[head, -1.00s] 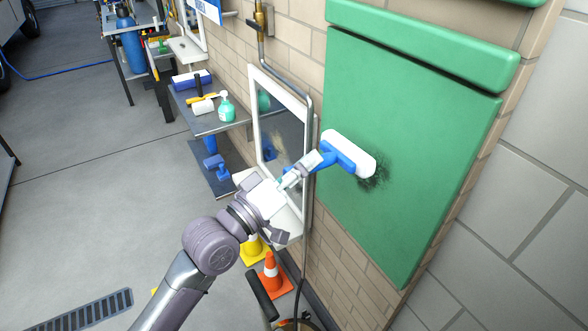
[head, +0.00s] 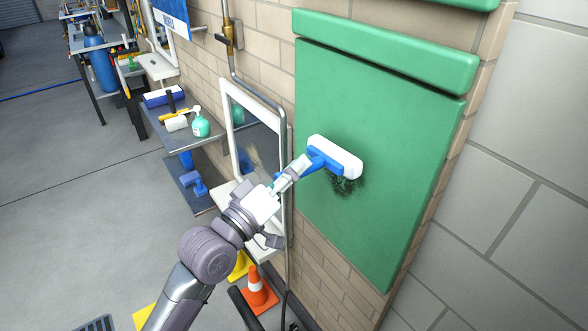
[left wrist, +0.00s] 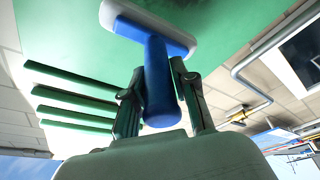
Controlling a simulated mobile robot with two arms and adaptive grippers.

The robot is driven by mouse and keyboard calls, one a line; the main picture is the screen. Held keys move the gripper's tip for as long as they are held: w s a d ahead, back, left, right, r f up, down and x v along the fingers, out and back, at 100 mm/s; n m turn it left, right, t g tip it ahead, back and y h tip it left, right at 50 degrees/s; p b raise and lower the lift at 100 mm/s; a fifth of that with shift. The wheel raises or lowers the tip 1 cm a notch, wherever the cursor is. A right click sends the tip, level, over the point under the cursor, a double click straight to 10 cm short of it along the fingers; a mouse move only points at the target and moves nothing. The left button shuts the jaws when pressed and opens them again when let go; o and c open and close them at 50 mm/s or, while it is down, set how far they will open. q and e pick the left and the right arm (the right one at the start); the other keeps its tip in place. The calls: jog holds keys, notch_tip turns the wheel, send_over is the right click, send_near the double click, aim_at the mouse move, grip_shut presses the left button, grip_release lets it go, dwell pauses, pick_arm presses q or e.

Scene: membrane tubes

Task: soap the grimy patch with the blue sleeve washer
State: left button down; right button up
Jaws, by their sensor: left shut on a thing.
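The blue sleeve washer (head: 335,158) has a blue T-shaped body and a white sleeve. My left gripper (head: 300,168) is shut on its blue handle, which also shows between the fingers in the left wrist view (left wrist: 158,80). The washer's head lies over the green panel (head: 375,130); I cannot tell for certain whether it touches. The dark grimy patch (head: 346,185) shows just below the white sleeve, and its upper part is hidden behind the washer. My right gripper is not in view.
A mirror in a white frame (head: 226,98) hangs left of the panel, with a pipe (head: 256,92) running beside it. A grey shelf (head: 186,134) holds a green pump bottle (head: 201,124) and other tools. An orange cone (head: 258,294) stands below on the floor.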

pick_arm(q)
jog(key=shift+w+d, duration=0.2)
jog(key=shift+d, duration=0.05)
jog(key=shift+w+d, duration=0.35)
jog(key=shift+d, duration=0.15)
jog(key=shift+p, duration=0.4)
dwell(1.4)
jog(key=shift+f+b, duration=1)
jog(key=shift+f, duration=0.45)
jog(key=shift+f+b, duration=1)
jog(key=shift+f, duration=0.45)
